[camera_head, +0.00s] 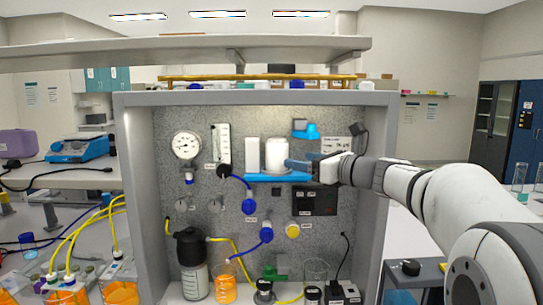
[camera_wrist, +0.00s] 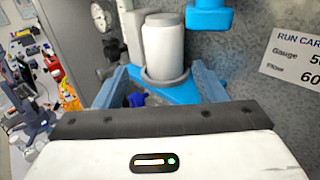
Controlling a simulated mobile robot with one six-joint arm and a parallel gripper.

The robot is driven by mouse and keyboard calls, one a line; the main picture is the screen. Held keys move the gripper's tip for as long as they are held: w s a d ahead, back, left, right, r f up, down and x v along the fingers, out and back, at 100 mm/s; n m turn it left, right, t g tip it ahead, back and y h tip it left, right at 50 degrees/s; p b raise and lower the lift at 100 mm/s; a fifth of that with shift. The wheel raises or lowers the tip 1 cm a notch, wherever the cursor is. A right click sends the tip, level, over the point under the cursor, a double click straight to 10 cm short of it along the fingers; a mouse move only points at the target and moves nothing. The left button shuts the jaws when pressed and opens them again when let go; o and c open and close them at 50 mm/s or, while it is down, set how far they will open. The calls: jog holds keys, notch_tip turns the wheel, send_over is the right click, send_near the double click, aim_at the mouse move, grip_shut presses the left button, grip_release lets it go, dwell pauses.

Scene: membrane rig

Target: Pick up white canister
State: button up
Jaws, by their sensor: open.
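The white canister (camera_head: 276,155) stands upright on a small blue shelf (camera_head: 262,178) fixed to the speckled grey panel. It also shows in the wrist view (camera_wrist: 164,48), between and just beyond the fingers. My gripper (camera_head: 298,164) reaches in from the right at the canister's height. In the wrist view my gripper (camera_wrist: 160,88) has its two blue-grey fingers spread apart, one to each side of the canister's lower part. Whether either finger touches it cannot be told. The canister's lowest edge is partly hidden in the wrist view.
A white box (camera_head: 252,151) stands left of the canister. A blue fitting (camera_head: 306,130) is mounted above right of it. A gauge (camera_head: 186,145) and a flow meter (camera_head: 221,142) are further left. The grey frame (camera_head: 142,200) borders the panel, and bottles and tubing stand below.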

aim_at(284, 157)
jog(key=shift+w+a+r, duration=0.15)
jog(key=shift+w+a, duration=0.25)
jog(key=shift+w, duration=0.1)
jog(key=shift+w+a+r, duration=0.15)
jog(key=shift+w+a, duration=0.25)
jog(key=shift+w, duration=0.1)
jog(key=x, duration=0.1)
jog(key=p+x, duration=0.1)
jog(key=x, duration=0.1)
jog(key=p+x, duration=0.1)
jog(key=x, duration=0.1)
jog(key=shift+a+f, duration=0.25)
jog(key=shift+f, duration=0.1)
jog(key=shift+d, duration=0.1)
jog(key=c, duration=0.9)
